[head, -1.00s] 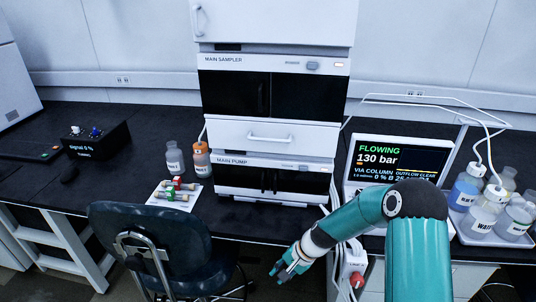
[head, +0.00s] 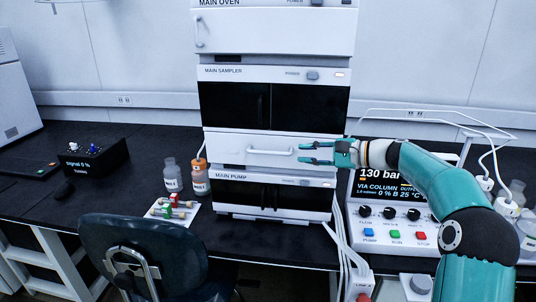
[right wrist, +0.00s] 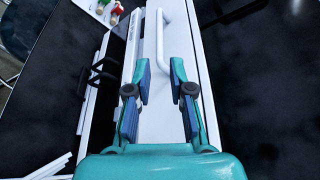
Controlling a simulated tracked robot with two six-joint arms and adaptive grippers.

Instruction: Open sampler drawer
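The main sampler (head: 235,98) is the stack's middle unit, with dark doors above a white drawer front (head: 230,139). The drawer looks closed. Its white bar handle (head: 262,151) runs across the front, and it shows in the right wrist view (right wrist: 160,38) too. My right gripper (head: 305,153) reaches in from the right, in front of the drawer at handle height. In the right wrist view its fingers (right wrist: 158,72) are apart, with the handle's near end between or just beyond the tips. I cannot tell whether they touch it. My left gripper is not in view.
The main pump (head: 240,194) sits below the sampler and the main oven (head: 270,30) above. Bottles (head: 200,178) and a card with vials (head: 172,210) stand to the left. A control panel (head: 385,225) is right. A chair (head: 150,250) stands in front.

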